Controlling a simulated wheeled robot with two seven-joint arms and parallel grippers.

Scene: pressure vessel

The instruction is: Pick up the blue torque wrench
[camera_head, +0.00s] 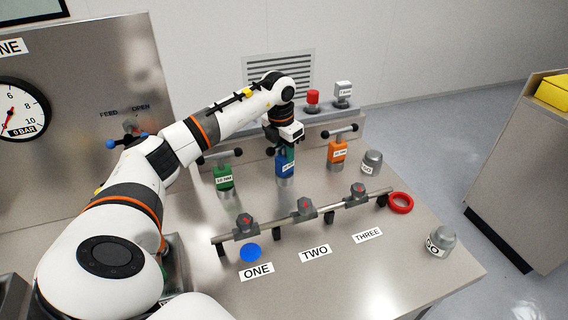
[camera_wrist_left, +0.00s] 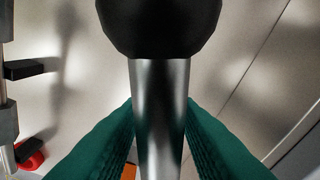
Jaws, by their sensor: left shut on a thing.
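The blue torque wrench (camera_head: 285,168) stands upright toward the back of the steel table, between the green and orange ones. My left gripper (camera_head: 288,150) comes down on it from above and is shut around its upper part. In the left wrist view, the two green fingers (camera_wrist_left: 160,135) press on either side of a bare metal shaft (camera_wrist_left: 158,90) topped by a black knob (camera_wrist_left: 160,25). The wrench's handle is mostly hidden by the gripper in the head view. I cannot tell whether its foot touches the table. My right gripper is not in view.
The green wrench (camera_head: 223,178) and orange wrench (camera_head: 338,151) stand close on either side. In front runs a pipe rail (camera_head: 278,222) with three dark valve blocks. A red ring (camera_head: 400,203), a blue disc (camera_head: 250,252) and grey weights (camera_head: 440,241) lie nearby.

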